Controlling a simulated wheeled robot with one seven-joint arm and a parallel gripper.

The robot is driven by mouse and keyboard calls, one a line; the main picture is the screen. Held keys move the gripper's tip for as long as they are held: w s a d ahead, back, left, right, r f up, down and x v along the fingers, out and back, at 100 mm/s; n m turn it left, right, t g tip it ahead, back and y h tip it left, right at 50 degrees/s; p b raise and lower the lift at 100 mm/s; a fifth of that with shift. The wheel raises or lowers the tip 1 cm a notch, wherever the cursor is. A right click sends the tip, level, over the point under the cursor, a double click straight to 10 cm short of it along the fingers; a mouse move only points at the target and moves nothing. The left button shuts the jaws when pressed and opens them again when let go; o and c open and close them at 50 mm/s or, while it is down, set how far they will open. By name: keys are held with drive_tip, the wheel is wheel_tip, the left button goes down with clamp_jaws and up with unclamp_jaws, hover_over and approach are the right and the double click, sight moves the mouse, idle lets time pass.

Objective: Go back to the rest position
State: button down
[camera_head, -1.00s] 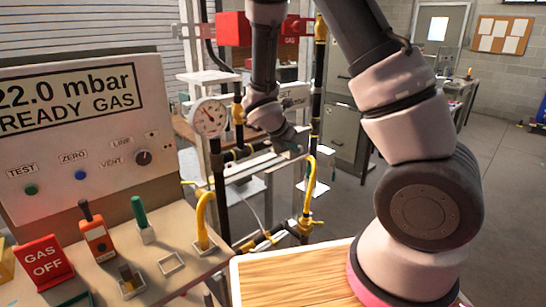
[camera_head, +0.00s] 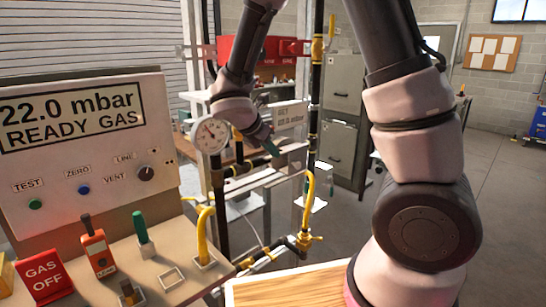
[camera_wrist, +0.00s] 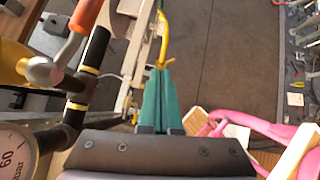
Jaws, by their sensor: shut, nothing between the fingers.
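My gripper (camera_head: 270,148) hangs at the end of my arm, just right of the round pressure gauge (camera_head: 210,135) and in front of the pipe frame. In the wrist view its teal fingers (camera_wrist: 160,98) are pressed together with nothing between them. In that view the gauge (camera_wrist: 14,155) shows at the lower left. A black pipe with yellow bands (camera_wrist: 90,62) and a valve with an orange handle (camera_wrist: 85,15) stand left of the fingers. I cannot tell how much room lies between gripper and pipes.
The gas panel (camera_head: 80,135) stands at the left, with a red GAS OFF sign (camera_head: 45,275) and small tools before it. A yellow bent hose (camera_head: 205,235) and a wooden tabletop (camera_head: 285,288) are near.

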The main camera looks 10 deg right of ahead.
drive_tip(key=s+d+r+m+g+y, duration=0.2)
drive_tip(key=s+d+r+m+y, duration=0.2)
drive_tip(key=s+d+r+m, duration=0.85)
drive_tip(key=s+a+r+m+t+y, duration=0.2)
drive_tip(key=r+m, duration=0.2)
drive_tip(key=m, duration=0.4)
drive_tip(key=s+a+r+m+t+y, duration=0.1)
drive_tip(key=s+r+m+y, duration=0.1)
drive_tip(key=m, duration=0.7)
wheel_tip(320, 180, up, 2)
drive_tip(key=shift+s+a+r+t, duration=0.1)
drive_tip(key=shift+s+a+t, duration=0.3)
drive_tip(key=shift+s, duration=0.3)
drive_tip(key=shift+m, duration=0.25)
